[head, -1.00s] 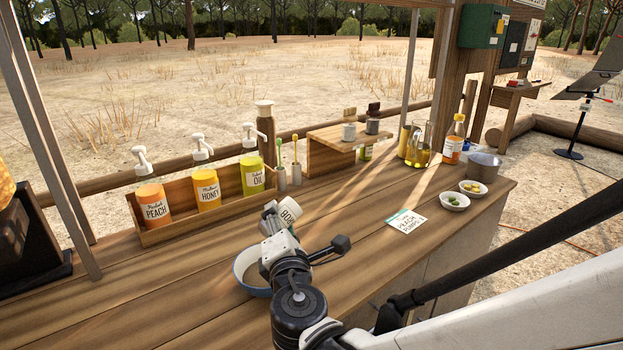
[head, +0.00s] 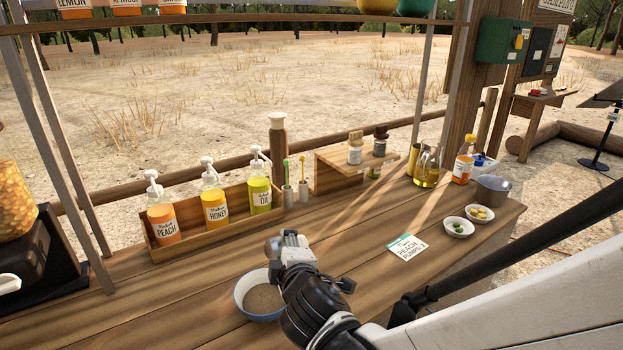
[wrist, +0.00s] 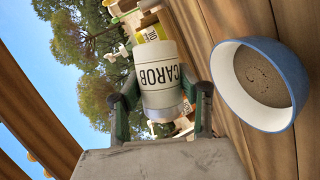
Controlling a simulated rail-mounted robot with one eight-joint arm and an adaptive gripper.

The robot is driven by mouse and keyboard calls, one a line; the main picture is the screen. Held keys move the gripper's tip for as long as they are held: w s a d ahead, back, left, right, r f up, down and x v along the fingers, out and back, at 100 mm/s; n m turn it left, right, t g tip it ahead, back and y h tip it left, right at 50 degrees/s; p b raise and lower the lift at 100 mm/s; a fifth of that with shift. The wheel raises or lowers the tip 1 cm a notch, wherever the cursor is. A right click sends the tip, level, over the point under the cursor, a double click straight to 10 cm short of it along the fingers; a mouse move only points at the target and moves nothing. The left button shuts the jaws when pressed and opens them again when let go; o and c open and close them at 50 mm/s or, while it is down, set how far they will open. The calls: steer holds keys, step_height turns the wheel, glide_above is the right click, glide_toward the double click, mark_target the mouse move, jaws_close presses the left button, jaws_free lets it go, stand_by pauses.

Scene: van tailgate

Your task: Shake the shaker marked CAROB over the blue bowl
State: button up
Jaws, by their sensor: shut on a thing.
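My gripper (head: 291,242) is shut on the white CAROB shaker (wrist: 158,62); its two fingers (wrist: 162,98) grip opposite sides in the wrist view. The wrist picture is rolled, with the counter on the right, so the shaker looks roughly on its side. In the head view the gripper hides most of it. The blue bowl (head: 240,296) stands on the counter just below and left of my wrist, with brownish contents inside. It also shows right of the shaker in the wrist view (wrist: 291,75), apart from it. I see no falling powder.
A wooden rack (head: 215,236) with PEACH, HONEY and OIL pump bottles stands behind the bowl. A card (head: 407,247) lies to the right. Two small white bowls (head: 458,234) and a metal pot (head: 493,190) stand at the right end.

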steer(key=shift+w+d+r+m+g+y+p, duration=0.4)
steer(key=shift+d+m+g+y+p, duration=0.15)
steer(key=shift+m+p, duration=0.45)
steer(key=shift+w+d+r+m+g+y+p, duration=0.15)
steer(key=shift+r+m+g+y+p, duration=0.15)
steer(key=shift+m, duration=0.25)
steer(key=shift+w+d+r+m+g+y+p, duration=0.15)
steer(key=shift+r+m+g+p, duration=0.2)
steer(key=shift+m, duration=0.2)
steer(key=shift+w+d+r+m+g+y, duration=0.1)
steer(key=shift+d+r+m+g+y, duration=0.15)
steer(key=shift+r+m+g+y, duration=0.55)
steer(key=m, duration=0.1)
steer(key=r+m+y, duration=0.1)
steer(key=m+y, duration=0.1)
steer(key=shift+w+d+r+g, duration=0.2)
steer(key=shift+d+r+g, duration=0.05)
steer(key=shift+g, duration=0.05)
steer(key=shift+d, duration=0.1)
